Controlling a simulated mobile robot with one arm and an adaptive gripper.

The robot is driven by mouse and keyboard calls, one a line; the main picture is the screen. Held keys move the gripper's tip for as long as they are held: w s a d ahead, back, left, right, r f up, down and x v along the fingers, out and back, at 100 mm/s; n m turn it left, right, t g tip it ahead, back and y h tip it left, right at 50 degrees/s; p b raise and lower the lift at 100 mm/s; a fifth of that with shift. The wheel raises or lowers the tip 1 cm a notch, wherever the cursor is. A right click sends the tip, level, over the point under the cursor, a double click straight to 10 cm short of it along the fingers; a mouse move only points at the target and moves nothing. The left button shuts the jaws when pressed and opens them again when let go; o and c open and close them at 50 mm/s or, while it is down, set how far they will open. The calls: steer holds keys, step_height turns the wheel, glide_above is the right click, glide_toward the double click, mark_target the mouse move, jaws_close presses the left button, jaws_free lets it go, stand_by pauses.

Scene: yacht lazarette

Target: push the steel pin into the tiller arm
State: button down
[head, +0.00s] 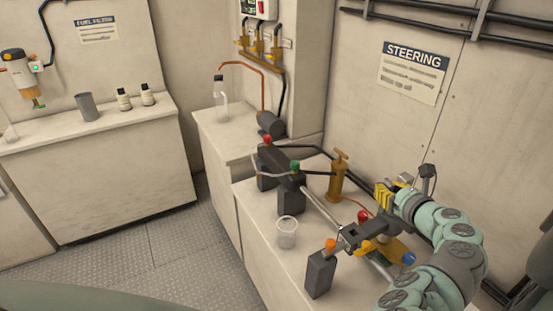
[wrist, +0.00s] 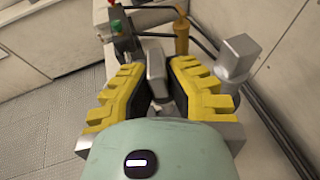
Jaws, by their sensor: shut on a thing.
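My gripper (head: 366,226) reaches in from the right over the steering bench, its yellow-padded fingers closed in. In the wrist view, my gripper (wrist: 158,95) has a grey metal piece (wrist: 156,62) between its fingers. I take this piece to be the steel pin, though its lower part is hidden by the fingers. In the head view, a dark grey end piece (head: 349,236) shows just left of the fingers. An ochre bar (head: 401,248), probably the tiller arm, lies below my gripper and is partly covered. Its hole is not visible, and I cannot tell whether the pin touches it.
A dark block with an orange knob (head: 320,272) stands close in front. A red knob (head: 363,216) and a blue knob (head: 409,258) flank my gripper. A clear cup (head: 286,232) and a brass pump (head: 338,178) stand left. A grey post (wrist: 238,56) is close right.

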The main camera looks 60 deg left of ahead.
steer(key=s+a+f+n+g, duration=0.1)
steer(key=s+a+n+g, duration=0.2)
steer(key=s+g, duration=0.1)
steer(key=shift+s+f+y, duration=0.3)
steer(key=shift+s+y, duration=0.1)
steer(key=shift+s, duration=0.15)
steer(key=shift+d+r+p, duration=0.1)
steer(key=shift+d+p, duration=0.05)
steer(key=shift+p, duration=0.4)
steer(key=shift+w+f+b, duration=0.1)
steer(key=shift+f+b, duration=1.55)
steer(key=shift+f, duration=0.8)
